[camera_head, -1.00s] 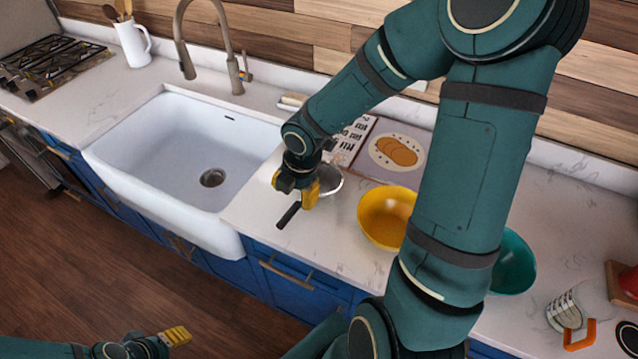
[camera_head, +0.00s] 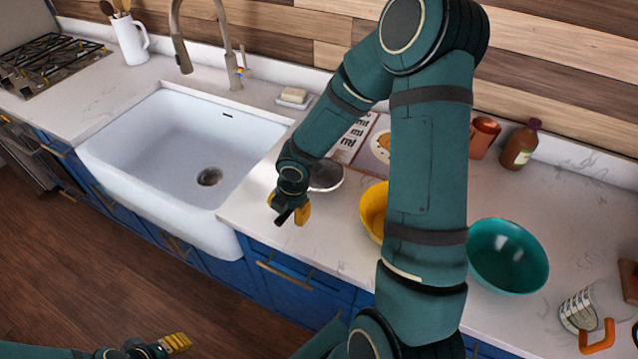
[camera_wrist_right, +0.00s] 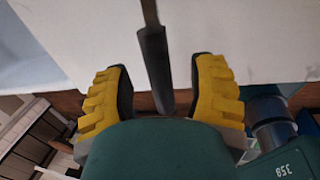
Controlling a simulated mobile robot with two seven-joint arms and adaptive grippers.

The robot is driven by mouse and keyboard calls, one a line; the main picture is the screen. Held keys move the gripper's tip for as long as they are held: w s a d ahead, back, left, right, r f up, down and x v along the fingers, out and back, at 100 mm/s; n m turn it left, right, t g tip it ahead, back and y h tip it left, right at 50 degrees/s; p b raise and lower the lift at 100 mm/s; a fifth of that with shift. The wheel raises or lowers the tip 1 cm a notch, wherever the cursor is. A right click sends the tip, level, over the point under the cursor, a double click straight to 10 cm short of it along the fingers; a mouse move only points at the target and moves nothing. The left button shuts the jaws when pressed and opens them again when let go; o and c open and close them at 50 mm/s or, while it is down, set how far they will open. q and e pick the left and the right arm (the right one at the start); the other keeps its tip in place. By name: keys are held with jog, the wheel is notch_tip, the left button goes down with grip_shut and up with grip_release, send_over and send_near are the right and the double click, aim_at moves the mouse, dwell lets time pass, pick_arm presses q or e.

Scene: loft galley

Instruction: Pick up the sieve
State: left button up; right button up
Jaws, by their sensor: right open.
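The sieve (camera_head: 327,176) lies on the counter right of the sink, its round mesh bowl partly hidden behind my right arm. Its dark handle points toward the counter's front edge. My right gripper (camera_head: 288,208) is open at the handle. In the right wrist view the black handle (camera_wrist_right: 154,65) runs between the two yellow fingers (camera_wrist_right: 160,78), with a gap on each side. My left gripper (camera_head: 175,342) is low at the left, over the floor and far from the sieve; its finger gap cannot be made out.
The white sink (camera_head: 185,150) is left of the sieve. A yellow bowl (camera_head: 373,210), partly behind my arm, and a teal bowl (camera_head: 508,257) stand to the right. A recipe book (camera_head: 352,138) lies behind the sieve. A measuring cup (camera_head: 590,312) is far right.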

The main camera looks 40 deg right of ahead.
jog(key=shift+w+f, duration=0.1)
jog(key=shift+f, duration=0.4)
grip_shut()
